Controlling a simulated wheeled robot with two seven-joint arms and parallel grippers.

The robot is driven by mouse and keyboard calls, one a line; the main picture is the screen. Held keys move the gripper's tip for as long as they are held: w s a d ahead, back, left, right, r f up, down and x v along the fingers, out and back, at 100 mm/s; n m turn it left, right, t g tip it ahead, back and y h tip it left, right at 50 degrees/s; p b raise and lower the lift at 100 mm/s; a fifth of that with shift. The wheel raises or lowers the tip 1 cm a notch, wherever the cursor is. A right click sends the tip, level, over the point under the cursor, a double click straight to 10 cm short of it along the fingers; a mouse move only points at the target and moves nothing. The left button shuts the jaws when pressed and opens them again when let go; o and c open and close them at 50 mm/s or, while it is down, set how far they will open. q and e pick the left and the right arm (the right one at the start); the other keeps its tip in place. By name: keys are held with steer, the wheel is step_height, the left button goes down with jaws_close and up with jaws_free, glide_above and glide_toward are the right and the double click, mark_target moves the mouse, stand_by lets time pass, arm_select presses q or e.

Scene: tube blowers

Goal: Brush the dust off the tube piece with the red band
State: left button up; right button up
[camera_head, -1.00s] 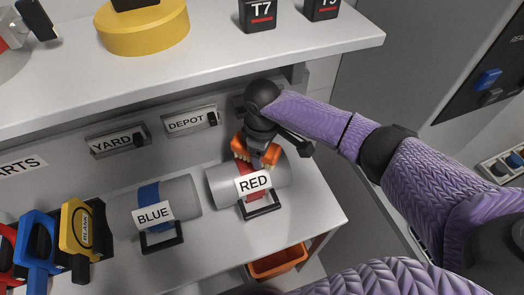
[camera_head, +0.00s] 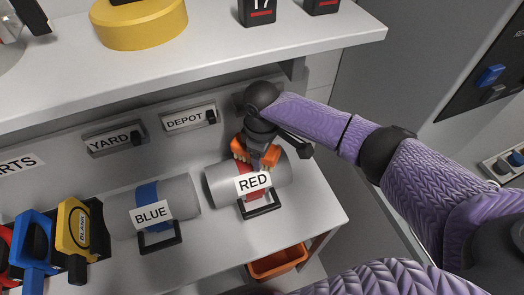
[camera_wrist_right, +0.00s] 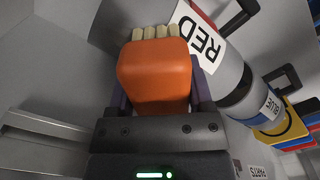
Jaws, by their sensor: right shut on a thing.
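The tube piece with the red band (camera_head: 222,186) is a grey cylinder lying on its side on the lower counter, with a white RED label and a black cradle in front. My right gripper (camera_head: 257,148) is above its far side, shut on an orange brush (camera_head: 270,156). In the right wrist view the brush (camera_wrist_right: 157,76) has a block body and cream bristles, with the RED label (camera_wrist_right: 199,42) beside them. I cannot tell whether the bristles touch the tube. No dust can be made out.
A blue-banded tube (camera_head: 183,195) lies to the left, with blue and yellow blocks (camera_head: 76,228) beyond it. YARD (camera_head: 113,139) and DEPOT (camera_head: 187,119) plates are on the back panel. The upper shelf (camera_head: 220,58) overhangs behind. An orange bin (camera_head: 277,262) sits below the counter edge.

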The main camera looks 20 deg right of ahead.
arm_select(q)
steer(key=shift+f, duration=0.15)
arm_select(e)
steer(key=shift+f, duration=0.3)
arm_select(q)
steer(key=shift+a, duration=0.2)
arm_select(e)
steer(key=shift+f, duration=0.15)
arm_select(q)
steer(key=shift+s+a+f+b, duration=0.1)
steer(key=shift+a+f+b, duration=0.05)
steer(key=shift+a+b, duration=0.15)
arm_select(e)
steer(key=shift+f, duration=0.2)
